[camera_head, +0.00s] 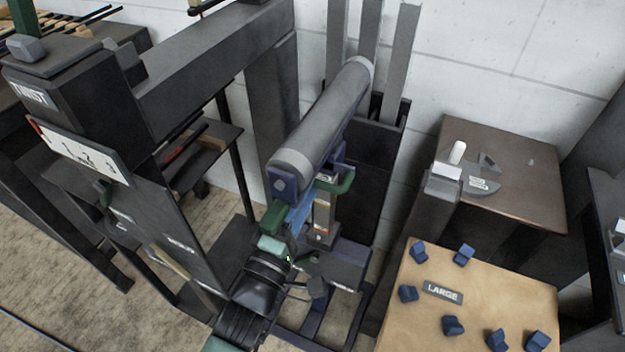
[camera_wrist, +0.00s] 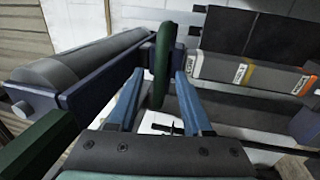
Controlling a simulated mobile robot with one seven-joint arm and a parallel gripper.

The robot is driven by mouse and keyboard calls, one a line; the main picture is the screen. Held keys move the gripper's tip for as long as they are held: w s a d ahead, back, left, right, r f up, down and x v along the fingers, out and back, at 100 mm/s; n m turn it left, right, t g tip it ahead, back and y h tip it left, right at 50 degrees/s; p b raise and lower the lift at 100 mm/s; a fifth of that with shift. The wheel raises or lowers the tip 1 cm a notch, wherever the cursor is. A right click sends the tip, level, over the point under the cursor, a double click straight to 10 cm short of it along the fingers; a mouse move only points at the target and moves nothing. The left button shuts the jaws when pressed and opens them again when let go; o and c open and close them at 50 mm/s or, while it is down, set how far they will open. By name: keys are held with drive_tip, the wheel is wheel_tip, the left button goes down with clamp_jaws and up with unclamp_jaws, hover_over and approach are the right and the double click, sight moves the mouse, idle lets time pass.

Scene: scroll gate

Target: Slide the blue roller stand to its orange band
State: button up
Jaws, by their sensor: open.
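The blue roller stand (camera_head: 283,187) carries a long grey roller (camera_head: 325,118); its navy frame also shows in the wrist view (camera_wrist: 105,80). A green handle (camera_head: 343,181) sticks out on its right side. My gripper (camera_head: 301,210) is at the stand's near end, its blue fingers open. In the wrist view my gripper (camera_wrist: 160,82) has the upright green handle (camera_wrist: 163,60) between its fingertips, with gaps showing beside it. I cannot tell whether a finger touches the handle.
A dark machine with a numbered white panel (camera_head: 80,152) stands at left. Tall grey posts (camera_head: 402,60) rise behind the roller from a dark box. At right are a brown table (camera_head: 530,180) and a tan table (camera_head: 400,330) with several blue blocks.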

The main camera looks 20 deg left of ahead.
drive_tip(key=shift+w+r, duration=0.2)
drive_tip(key=shift+w, duration=1.15)
clamp_jaws()
idle(0.6)
